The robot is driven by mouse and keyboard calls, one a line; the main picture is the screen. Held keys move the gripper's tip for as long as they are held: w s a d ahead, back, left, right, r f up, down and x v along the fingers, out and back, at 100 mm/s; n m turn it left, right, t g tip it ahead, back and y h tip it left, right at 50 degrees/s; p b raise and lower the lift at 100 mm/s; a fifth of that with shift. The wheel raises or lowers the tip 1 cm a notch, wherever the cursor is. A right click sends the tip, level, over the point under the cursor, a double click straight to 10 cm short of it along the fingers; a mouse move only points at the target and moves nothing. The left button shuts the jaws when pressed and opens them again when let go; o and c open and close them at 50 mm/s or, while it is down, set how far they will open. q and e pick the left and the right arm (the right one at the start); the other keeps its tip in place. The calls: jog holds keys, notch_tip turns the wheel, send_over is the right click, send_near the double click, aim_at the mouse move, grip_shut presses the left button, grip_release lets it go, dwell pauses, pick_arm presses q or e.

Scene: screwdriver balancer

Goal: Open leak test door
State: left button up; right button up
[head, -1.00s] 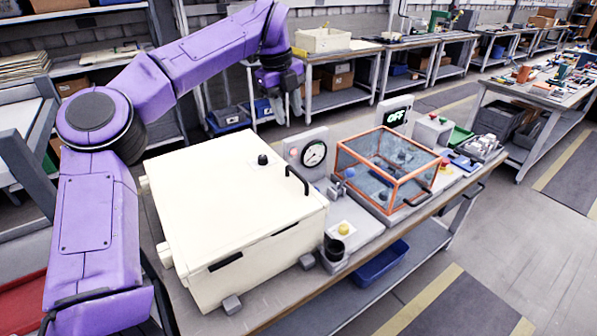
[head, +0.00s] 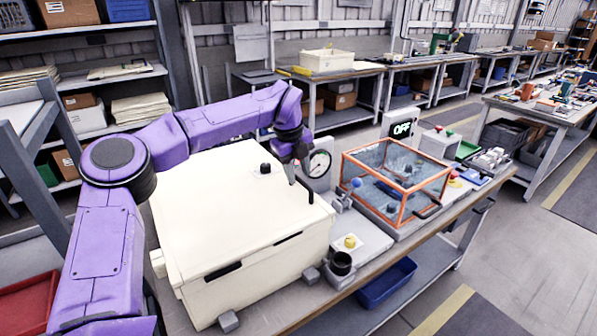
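A large cream box (head: 225,225) with a flat lid stands on the near bench. Its lid has a black handle (head: 305,187) at the right edge and a black knob (head: 265,168). Right of it is a clear box with an orange frame (head: 395,182), closed, with a dark handle (head: 428,211) on its front right side. My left gripper (head: 300,162) points down just above and behind the cream box's handle. It looks apart from the handle, but contact is hard to judge. Its fingers are too dark and small to tell open from shut. My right gripper is out of view.
A round gauge (head: 319,163) stands close behind the cream box, near my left gripper. A display (head: 402,129) reads OFF. A yellow button (head: 350,242) and a black cup (head: 341,263) are at the bench front. A blue bin (head: 386,284) sits on the shelf below.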

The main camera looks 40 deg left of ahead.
pick_arm(q)
jog(key=shift+d+f, duration=0.1)
jog(key=shift+f, duration=0.35)
grip_shut()
jog(key=shift+r, duration=0.1)
